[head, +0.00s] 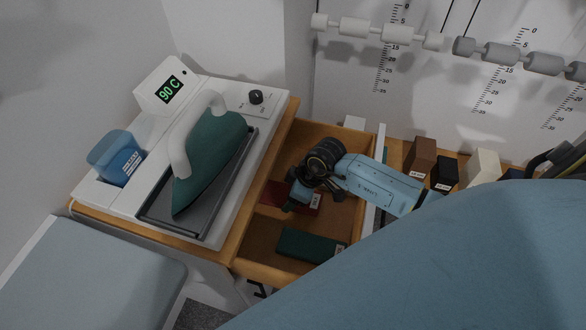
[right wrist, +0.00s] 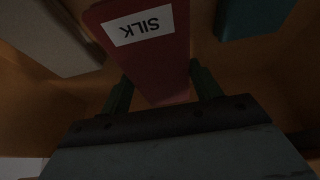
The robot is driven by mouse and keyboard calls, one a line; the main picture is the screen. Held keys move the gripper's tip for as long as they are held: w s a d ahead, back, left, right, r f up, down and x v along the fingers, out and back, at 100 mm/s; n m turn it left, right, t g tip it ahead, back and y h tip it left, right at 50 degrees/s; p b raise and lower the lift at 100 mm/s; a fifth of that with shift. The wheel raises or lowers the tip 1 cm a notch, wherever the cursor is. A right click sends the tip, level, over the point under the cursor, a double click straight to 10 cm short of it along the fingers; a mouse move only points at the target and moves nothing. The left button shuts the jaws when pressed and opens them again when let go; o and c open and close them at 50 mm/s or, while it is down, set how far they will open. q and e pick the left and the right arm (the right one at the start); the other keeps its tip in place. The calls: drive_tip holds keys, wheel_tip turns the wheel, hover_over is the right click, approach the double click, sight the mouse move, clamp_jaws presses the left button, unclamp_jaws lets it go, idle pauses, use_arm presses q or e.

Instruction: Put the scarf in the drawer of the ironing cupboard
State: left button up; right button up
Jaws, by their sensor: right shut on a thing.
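The open wooden drawer (head: 245,268) of the ironing cupboard (head: 175,242) is pulled out beside the iron. A flat dark red piece (head: 308,203) labelled SILK, apparently the folded scarf, is inside the drawer; in the right wrist view the red piece (right wrist: 155,60) runs between the fingers. My right gripper (head: 298,202) reaches down into the drawer and is shut on it. Whether the piece touches the drawer floor is hard to tell. My left gripper is not in view.
A dark green piece (head: 305,245) lies at the drawer's near end. The iron (head: 210,150) sits on its station on the cupboard top, next to a blue water container (head: 117,158). Small labelled blocks (head: 420,155) stand to the right. A pale blue padded surface (head: 85,275) is at lower left.

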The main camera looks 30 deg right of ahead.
wheel_tip(320, 180, down, 3)
drive_tip(key=shift+b, duration=0.35)
drive_tip(key=o, duration=1.1)
drive_tip(key=shift+r, duration=0.1)
drive_tip(key=p+v, duration=0.3)
drive_tip(key=v, duration=0.9)
